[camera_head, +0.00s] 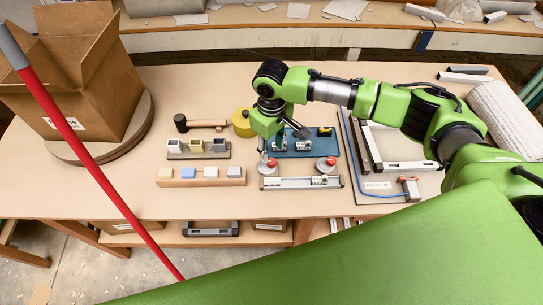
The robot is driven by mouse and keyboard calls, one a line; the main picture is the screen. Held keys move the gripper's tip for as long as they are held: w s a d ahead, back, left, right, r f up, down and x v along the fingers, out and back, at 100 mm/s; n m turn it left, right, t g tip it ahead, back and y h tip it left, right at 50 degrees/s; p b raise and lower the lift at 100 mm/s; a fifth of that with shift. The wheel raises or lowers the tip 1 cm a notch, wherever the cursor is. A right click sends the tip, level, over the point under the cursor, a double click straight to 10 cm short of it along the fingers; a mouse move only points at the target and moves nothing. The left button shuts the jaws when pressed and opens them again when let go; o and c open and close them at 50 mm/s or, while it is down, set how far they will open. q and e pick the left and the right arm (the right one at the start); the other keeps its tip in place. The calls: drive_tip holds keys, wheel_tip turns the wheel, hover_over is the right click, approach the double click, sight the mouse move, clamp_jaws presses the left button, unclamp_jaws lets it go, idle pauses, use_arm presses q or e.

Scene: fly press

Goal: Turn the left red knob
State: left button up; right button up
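The left red knob (271,162) sits on a round grey base near the front of the wooden table. A second red knob (331,161) sits on a like base to its right. My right gripper (271,143) points down just above and behind the left red knob. It appears apart from the knob, but its fingers are small and partly hidden by the green wrist, so I cannot tell whether they are open. My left gripper is not in view.
A blue mat (312,146) with small metal parts lies behind the knobs. A metal bar (298,183) lies in front. Block holders (200,182) and a mallet (181,123) lie left. A cardboard box (80,75) stands far left. A red pole (100,175) crosses the foreground.

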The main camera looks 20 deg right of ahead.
sight(272, 161)
wheel_tip(272, 161, down, 6)
drive_tip(key=shift+r, duration=0.1)
clamp_jaws()
